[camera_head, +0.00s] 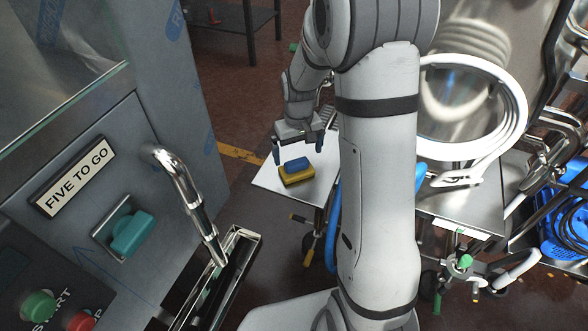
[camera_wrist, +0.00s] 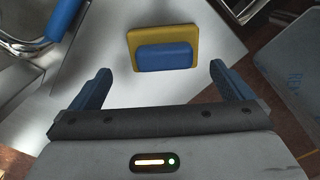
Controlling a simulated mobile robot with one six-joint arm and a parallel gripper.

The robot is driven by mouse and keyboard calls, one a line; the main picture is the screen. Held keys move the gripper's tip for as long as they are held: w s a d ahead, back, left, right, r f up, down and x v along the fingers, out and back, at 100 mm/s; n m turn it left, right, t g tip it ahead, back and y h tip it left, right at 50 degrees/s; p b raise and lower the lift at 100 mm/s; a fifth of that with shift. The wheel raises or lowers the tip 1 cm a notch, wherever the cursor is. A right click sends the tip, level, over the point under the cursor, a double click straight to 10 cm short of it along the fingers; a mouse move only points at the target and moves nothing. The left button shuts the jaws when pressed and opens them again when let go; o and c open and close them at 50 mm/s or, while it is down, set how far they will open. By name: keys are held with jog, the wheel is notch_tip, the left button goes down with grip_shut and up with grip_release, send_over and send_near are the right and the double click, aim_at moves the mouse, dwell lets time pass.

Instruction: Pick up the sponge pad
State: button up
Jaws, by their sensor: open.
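The sponge pad (camera_head: 297,177) is a yellow block with a smaller blue block on its top. It lies on a pale metal table (camera_head: 318,190) near the table's left part. In the wrist view the sponge pad (camera_wrist: 150,48) is ahead of the fingertips, roughly midway between them, yellow around the blue part. My gripper (camera_head: 299,150) is open and empty, its two blue fingers apart above the table on the far side of the pad. In the wrist view my gripper (camera_wrist: 161,75) shows both fingers clear of the pad.
A grey machine panel with a teal knob (camera_head: 131,233) and a bent metal handle (camera_head: 188,190) stands at the left. A white hose ring (camera_head: 515,110) and steel equipment are at the right. A blue hose (camera_head: 333,225) hangs beside the table. The table around the pad looks clear.

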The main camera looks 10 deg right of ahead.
aim_at(297, 161)
jog(key=f+b, duration=0.1)
jog(key=f, duration=0.1)
jog(key=f+b, duration=0.1)
jog(key=f, duration=0.1)
jog(key=shift+s+a+f, duration=0.2)
jog(key=shift+f, duration=0.15)
jog(key=shift+r, duration=0.1)
jog(key=shift+c, duration=0.2)
jog(key=c, duration=0.9)
jog(key=shift+o, duration=0.2)
jog(key=shift+r, duration=0.1)
notch_tip(297, 161, up, 10)
jog(key=p, duration=0.3)
jog(key=shift+p, duration=0.4)
